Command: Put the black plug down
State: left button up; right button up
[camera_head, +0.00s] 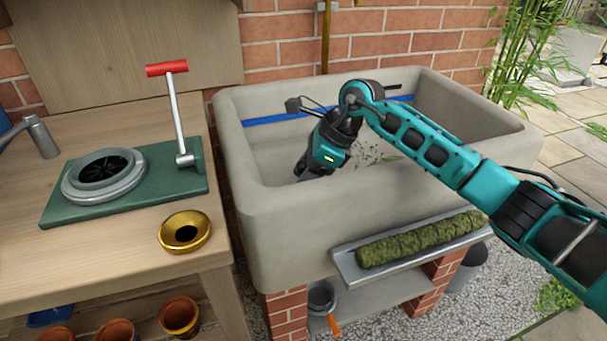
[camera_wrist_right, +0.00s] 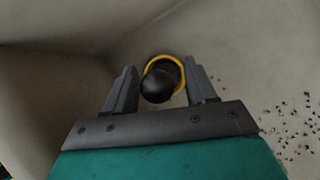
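The black plug (camera_wrist_right: 158,84) shows in the right wrist view as a round black knob between my right gripper's fingers. A yellow ring (camera_wrist_right: 167,59) shows around and behind it. My right gripper (camera_wrist_right: 163,74) reaches down into the stone sink (camera_head: 262,205). Its fingers stand apart on either side of the plug, with a narrow gap visible at the right of the knob; contact on the left is unclear. In the head view the right gripper (camera_head: 303,172) hides the plug. My left gripper is not in view.
Dark crumbs (camera_wrist_right: 290,120) lie on the sink floor. A mossy roll (camera_head: 420,240) rests on the front ledge (camera_head: 350,268).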

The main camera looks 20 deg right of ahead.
jog(key=shift+r, duration=0.35)
pick_arm(q)
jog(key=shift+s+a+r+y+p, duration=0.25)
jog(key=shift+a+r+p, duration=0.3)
jog(key=shift+p, duration=0.95)
pick_arm(e)
jog(key=v, duration=1.1)
jog(key=shift+d+r, duration=0.25)
jog(key=shift+d, duration=0.05)
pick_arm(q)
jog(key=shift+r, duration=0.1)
pick_arm(e)
jog(key=shift+s, duration=0.15)
